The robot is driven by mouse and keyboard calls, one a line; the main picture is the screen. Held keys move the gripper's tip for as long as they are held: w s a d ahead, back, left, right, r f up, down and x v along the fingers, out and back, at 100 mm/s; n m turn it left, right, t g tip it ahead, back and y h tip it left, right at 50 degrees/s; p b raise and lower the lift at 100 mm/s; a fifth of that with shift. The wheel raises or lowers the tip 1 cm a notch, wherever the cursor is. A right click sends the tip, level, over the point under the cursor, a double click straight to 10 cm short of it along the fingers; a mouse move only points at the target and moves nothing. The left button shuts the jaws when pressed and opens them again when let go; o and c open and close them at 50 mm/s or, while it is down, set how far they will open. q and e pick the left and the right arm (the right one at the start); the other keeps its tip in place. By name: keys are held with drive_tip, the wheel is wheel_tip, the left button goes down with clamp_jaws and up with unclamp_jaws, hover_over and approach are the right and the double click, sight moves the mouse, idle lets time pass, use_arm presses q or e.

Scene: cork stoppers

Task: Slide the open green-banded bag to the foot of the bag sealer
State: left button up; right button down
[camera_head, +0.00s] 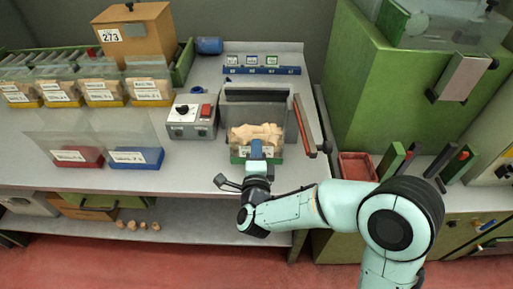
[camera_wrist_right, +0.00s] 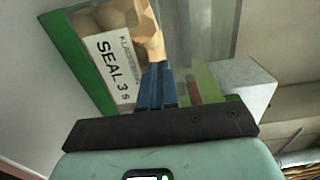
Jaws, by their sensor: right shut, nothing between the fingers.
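The clear bag (camera_head: 238,154) with a green band at its base holds tan corks and stands directly in front of the bag sealer (camera_head: 259,94). In the right wrist view its green band (camera_wrist_right: 75,60) and a white label reading "SEAL 3 s" (camera_wrist_right: 112,70) show close up. My right gripper (camera_head: 256,149) is shut with nothing between its blue fingers. The fingers (camera_wrist_right: 156,85) are at the bag's front face and look to be against it. Whether the bag touches the sealer cannot be told. My left gripper is not in view.
A control box (camera_head: 192,116) with a red switch stands left of the sealer, and a red-tipped lever (camera_head: 308,125) on its right. Red-banded (camera_head: 76,157) and blue-banded (camera_head: 137,158) bags stand at the left. The table (camera_head: 190,178) is clear between them and my gripper.

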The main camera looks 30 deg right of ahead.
sight(257, 124)
drive_tip(key=b+x, duration=0.2)
drive_tip(key=x, duration=0.6)
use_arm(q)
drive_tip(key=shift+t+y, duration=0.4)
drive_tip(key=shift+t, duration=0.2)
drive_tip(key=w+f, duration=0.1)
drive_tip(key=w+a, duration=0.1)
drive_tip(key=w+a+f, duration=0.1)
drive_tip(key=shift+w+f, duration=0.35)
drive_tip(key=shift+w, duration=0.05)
use_arm(e)
drive_tip(key=shift+s, duration=0.1)
